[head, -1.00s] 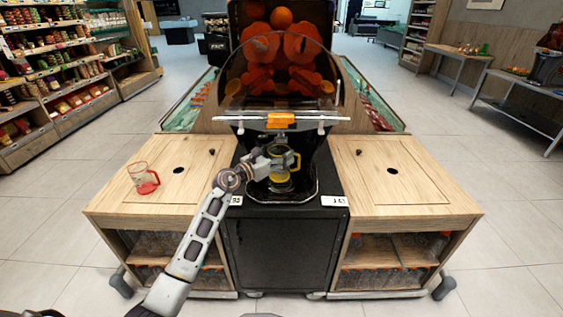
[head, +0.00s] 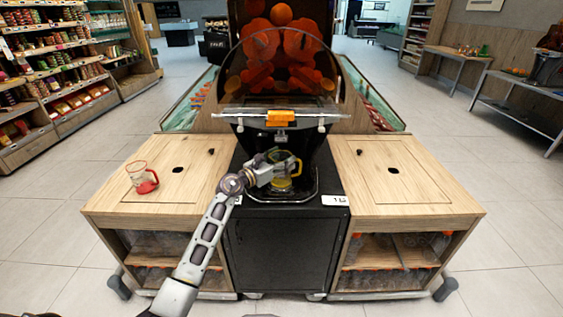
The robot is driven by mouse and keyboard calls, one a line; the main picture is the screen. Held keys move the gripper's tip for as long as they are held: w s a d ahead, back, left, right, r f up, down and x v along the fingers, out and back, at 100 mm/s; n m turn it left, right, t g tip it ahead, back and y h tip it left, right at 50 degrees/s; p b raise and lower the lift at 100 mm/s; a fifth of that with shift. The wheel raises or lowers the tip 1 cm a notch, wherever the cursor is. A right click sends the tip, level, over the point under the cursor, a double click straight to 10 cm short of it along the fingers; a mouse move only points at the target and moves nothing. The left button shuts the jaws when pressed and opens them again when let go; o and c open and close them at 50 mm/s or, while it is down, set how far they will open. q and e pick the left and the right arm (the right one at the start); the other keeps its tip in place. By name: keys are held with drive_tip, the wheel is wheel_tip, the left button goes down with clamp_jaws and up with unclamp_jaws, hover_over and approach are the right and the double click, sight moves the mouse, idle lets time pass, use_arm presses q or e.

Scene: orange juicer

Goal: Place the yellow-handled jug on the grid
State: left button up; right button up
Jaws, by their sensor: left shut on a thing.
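The yellow-handled jug (head: 281,182) is a clear jug with a yellow base and handle, in the middle of the head view under the juicer's spout. It looks upright at the grid, the dark drip tray (head: 303,198) at the foot of the juicer. I cannot tell whether its base touches the grid. My left gripper (head: 277,167) is shut on the jug from the left side, and its fingers are partly hidden against the jug. My right gripper is not in view.
The juicer (head: 282,75), with oranges behind a clear cover, stands above the tray.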

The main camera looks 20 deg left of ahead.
use_arm(q)
drive_tip(key=shift+f, duration=0.2)
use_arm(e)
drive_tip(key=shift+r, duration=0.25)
use_arm(q)
drive_tip(key=o, duration=0.8)
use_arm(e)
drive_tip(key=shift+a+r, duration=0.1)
use_arm(q)
drive_tip(key=shift+r, duration=0.15)
drive_tip(key=shift+v, duration=1.6)
drive_tip(key=shift+p+v, duration=0.5)
drive_tip(key=shift+v, duration=3.9)
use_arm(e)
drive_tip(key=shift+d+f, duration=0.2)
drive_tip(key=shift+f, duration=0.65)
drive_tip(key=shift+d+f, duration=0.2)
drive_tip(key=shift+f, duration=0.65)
